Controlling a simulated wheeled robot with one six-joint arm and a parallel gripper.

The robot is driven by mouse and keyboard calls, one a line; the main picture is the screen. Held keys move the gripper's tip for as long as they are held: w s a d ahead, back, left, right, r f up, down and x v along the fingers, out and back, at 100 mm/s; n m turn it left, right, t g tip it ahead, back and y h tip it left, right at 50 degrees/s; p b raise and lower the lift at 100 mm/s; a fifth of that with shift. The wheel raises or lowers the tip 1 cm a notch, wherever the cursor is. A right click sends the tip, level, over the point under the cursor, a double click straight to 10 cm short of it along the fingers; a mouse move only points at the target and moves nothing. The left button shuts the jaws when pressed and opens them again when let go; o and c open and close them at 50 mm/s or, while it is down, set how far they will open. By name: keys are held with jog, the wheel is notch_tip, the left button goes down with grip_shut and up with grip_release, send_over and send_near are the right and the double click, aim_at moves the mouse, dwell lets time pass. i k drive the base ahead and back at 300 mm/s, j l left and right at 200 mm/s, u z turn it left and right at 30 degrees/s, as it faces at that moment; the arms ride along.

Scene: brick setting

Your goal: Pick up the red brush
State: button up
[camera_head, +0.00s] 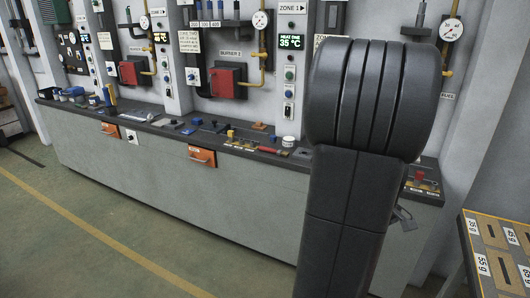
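A small, long red object (269,151) lies on the dark counter top (232,150), left of my arm. It may be the red brush, but it is too small to make out bristles. Another small red piece (420,176) sits on the counter at the right, beyond my arm; I cannot tell what it is. My dark arm fills the right middle of the view and hides part of the counter. My gripper cannot be made out. A small grey metal piece (405,218) shows beside the arm, and I cannot tell what it belongs to.
A white round container (288,142) stands close to the red object. Orange drawer fronts (202,155) are on the counter's face. Red boxes, gauges and pipes line the wall behind. A table with numbered labels (498,250) is at the right. The floor (80,230) at left is clear.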

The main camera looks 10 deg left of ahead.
aim_at(279, 152)
jog(key=i+u, duration=0.5)
jog(key=u, duration=0.2)
jog(key=i+u, duration=0.35)
jog(key=i+l+u, duration=0.25)
jog(key=i+l, duration=0.95)
jog(key=i, duration=0.15)
